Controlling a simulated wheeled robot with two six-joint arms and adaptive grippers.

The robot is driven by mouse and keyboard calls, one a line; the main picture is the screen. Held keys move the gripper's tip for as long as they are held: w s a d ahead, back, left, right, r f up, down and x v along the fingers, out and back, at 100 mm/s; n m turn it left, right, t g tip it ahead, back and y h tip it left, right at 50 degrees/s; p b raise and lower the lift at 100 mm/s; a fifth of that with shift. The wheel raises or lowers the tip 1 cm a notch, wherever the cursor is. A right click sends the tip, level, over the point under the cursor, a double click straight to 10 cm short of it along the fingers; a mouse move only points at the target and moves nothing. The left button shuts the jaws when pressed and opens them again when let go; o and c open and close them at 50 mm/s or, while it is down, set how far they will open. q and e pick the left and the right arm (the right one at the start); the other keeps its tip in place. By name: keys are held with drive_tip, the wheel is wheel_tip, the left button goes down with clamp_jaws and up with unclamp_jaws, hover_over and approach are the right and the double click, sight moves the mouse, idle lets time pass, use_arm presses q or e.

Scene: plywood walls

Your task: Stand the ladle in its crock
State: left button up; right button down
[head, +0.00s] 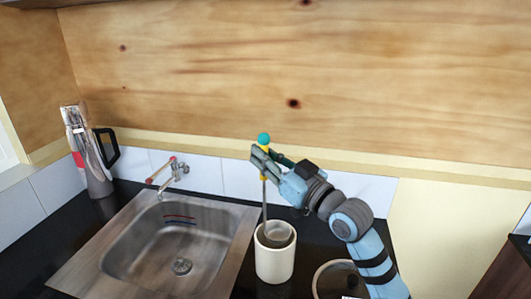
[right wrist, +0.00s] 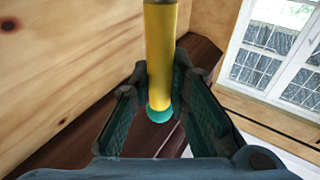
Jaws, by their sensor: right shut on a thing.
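The ladle has a thin grey shaft (head: 264,203), a yellow grip and a teal ball end (head: 263,139); its yellow grip also shows in the right wrist view (right wrist: 161,45). My right gripper (head: 262,162) is shut on the yellow grip and holds the ladle nearly upright. The white crock (head: 275,263) stands on the dark counter, below the gripper. The ladle's grey bowl (head: 278,233) shows at the crock's mouth; I cannot tell how deep it sits or whether it touches the crock. My left gripper is not in view.
A steel sink (head: 165,250) with a tap (head: 172,172) lies left of the crock. A grey jug with a dark handle (head: 97,175) stands at the far left. A round pan (head: 322,275) is close right of the crock, under my right arm. A plywood wall rises behind.

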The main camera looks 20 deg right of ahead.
sight(265, 182)
drive_tip(key=shift+f+b, duration=2)
drive_tip(key=shift+f, duration=1.15)
drive_tip(key=shift+w, duration=0.1)
drive_tip(key=c, duration=1.5)
unclamp_jaws()
drive_tip(key=shift+o, duration=0.2)
drive_tip(key=v, duration=0.7)
drive_tip(key=shift+s, duration=0.3)
drive_tip(key=shift+w, duration=0.1)
